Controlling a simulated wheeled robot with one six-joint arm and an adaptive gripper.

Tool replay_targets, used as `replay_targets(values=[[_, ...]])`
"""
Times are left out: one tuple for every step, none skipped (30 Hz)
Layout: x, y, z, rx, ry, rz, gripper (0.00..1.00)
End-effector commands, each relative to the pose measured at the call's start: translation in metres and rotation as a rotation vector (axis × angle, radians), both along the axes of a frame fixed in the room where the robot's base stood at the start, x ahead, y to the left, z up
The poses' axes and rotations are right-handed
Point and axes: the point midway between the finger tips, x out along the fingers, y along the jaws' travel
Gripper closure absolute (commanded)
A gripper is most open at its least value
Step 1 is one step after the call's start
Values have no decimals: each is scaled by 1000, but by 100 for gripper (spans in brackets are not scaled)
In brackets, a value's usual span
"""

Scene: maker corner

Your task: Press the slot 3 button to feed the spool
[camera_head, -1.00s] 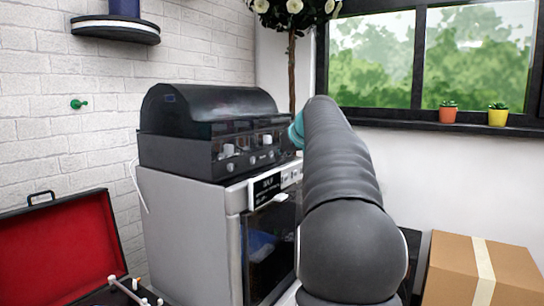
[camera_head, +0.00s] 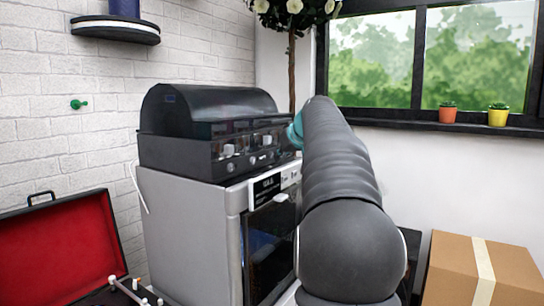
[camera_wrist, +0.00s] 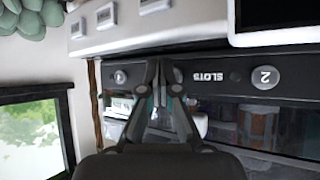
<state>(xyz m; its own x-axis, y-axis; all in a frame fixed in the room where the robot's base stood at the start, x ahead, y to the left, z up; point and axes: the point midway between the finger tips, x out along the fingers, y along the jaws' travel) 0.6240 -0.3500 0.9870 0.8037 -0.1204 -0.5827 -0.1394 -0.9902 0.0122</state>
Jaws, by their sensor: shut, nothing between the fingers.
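A black spool unit (camera_head: 215,135) with a domed lid sits on a grey printer (camera_head: 190,235). Its front has several pale knobs or buttons. In the wrist view, its dark front strip (camera_wrist: 232,72) carries a "SLOTS" label (camera_wrist: 208,77), a round button marked 2 (camera_wrist: 265,77), and a smaller round feature (camera_wrist: 120,77) whose mark I cannot read. My gripper (camera_wrist: 160,62) is shut and empty, its tips in front of the strip between the label and that feature. I cannot tell whether they touch it. No button marked 3 is readable.
A cardboard box (camera_head: 482,270) stands at the lower right. An open red-lined case (camera_head: 60,245) lies at the lower left. Pale block-shaped parts (camera_wrist: 106,15) jut out near the gripper in the wrist view.

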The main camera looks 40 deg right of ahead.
Motion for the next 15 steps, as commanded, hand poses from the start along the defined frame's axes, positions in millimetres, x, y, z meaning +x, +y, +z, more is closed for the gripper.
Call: replay_targets(values=[[2,1,1,1,0,1,100],[3,1,1,0,0,1,100],[4,2,1,0,1,1,100],[5,2,1,0,1,1,100],[5,3,1,0,1,1,100],[6,3,0,0,1,1,100],[6,3,0,0,0,1,100],[6,3,0,-1,0,1,100],[6,3,0,-1,0,1,100],[6,3,0,-1,0,1,100],[6,3,0,0,0,0,100],[6,3,0,0,0,0,100],[6,3,0,0,0,0,100],[6,3,0,0,0,0,100],[6,3,0,0,0,0,100]])
